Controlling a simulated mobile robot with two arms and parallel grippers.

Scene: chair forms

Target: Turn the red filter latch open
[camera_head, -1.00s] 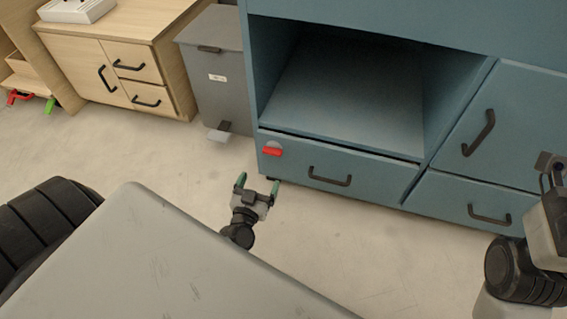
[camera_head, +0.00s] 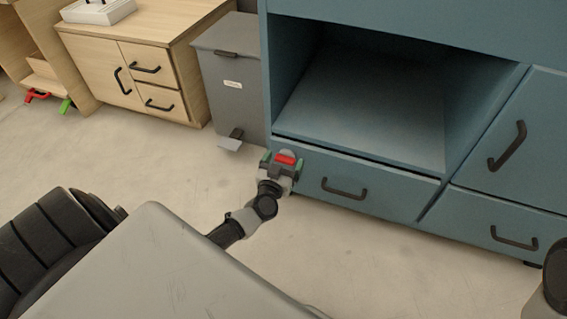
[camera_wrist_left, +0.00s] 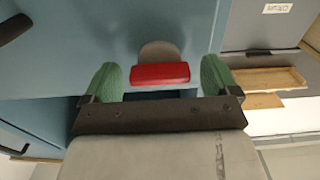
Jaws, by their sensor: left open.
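The red filter latch (camera_head: 286,160) is a small red bar on a round grey base, on the front of the blue cabinet's lower left drawer panel. In the left wrist view the red latch (camera_wrist_left: 160,74) lies level across the picture, with its grey base (camera_wrist_left: 160,50) showing behind it. My left gripper (camera_head: 282,162) is open, with its green fingers on either side of the latch. The wrist view shows the left gripper (camera_wrist_left: 160,80) with a gap between each finger and the latch ends. I cannot tell how deep the fingers reach around it.
The blue cabinet (camera_head: 395,190) has an open compartment above the latch panel and black handles. A grey pedal bin (camera_head: 232,85) stands just left of it. A wooden cabinet (camera_head: 150,60) is further left. Clear floor (camera_head: 130,165) lies in front.

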